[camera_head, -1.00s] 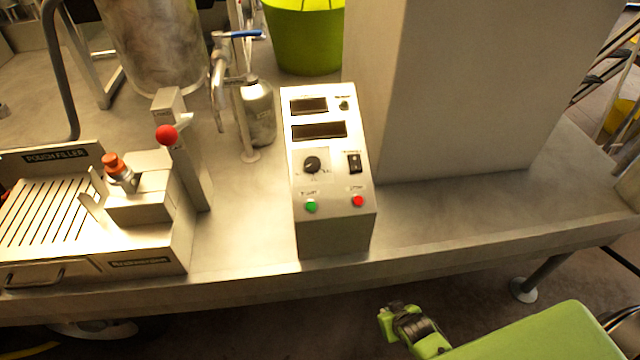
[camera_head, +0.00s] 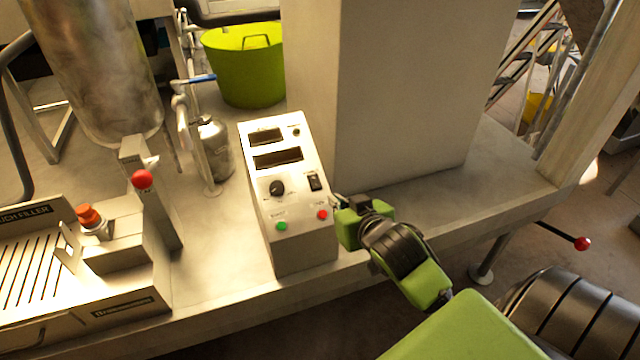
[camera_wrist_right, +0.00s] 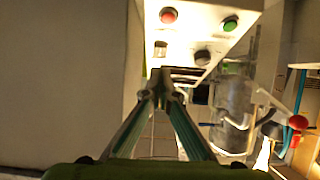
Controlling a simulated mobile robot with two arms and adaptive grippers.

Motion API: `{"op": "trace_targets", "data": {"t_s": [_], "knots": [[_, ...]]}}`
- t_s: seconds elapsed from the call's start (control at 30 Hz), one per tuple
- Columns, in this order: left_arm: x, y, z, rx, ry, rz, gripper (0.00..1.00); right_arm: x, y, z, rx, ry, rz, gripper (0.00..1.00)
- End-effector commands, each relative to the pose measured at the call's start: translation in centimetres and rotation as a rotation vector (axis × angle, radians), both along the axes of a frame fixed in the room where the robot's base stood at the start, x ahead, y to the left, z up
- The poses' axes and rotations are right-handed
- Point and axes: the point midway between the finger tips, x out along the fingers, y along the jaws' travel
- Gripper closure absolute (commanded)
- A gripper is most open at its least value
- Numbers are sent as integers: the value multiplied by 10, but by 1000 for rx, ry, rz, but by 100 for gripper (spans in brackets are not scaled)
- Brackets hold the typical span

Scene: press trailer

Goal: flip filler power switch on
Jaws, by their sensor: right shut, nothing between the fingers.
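The filler control box (camera_head: 262,212) stands on the steel bench, with its sloped white panel facing up. The black power rocker switch (camera_head: 315,182) is at the panel's right side, above the red button (camera_head: 322,214); whether it is on or off is too small to tell. My right gripper (camera_head: 338,203) is shut and empty, beside the panel's lower right edge, close to the switch. In the right wrist view the panel appears upside down, with the switch (camera_wrist_right: 160,48) just beyond the closed fingertips (camera_wrist_right: 164,84). Contact cannot be told. My left gripper is out of view.
A black knob (camera_head: 277,188) and a green button (camera_head: 282,226) share the panel. A tall metal housing (camera_head: 400,90) stands right behind the box. The bench right of my gripper is clear.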

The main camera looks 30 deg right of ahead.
Motion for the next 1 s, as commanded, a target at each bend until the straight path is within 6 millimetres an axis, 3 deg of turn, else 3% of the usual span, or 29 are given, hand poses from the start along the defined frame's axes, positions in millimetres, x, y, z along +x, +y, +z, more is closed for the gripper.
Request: {"op": "trace_targets", "data": {"t_s": [0.03, 0.13, 0.57, 0.77, 1.0], "knots": [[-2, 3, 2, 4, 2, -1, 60, -1, 1, 15, -1, -21, -2, 100], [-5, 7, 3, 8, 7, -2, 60, -4, 1, 29, -1, -41, -4, 100], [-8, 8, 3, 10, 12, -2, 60, -2, 1, 32, 0, -46, -5, 100], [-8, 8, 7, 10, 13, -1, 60, 19, -5, 24, 0, -46, -6, 100], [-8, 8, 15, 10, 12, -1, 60, 62, -15, 4, -1, -46, -4, 100]]}}
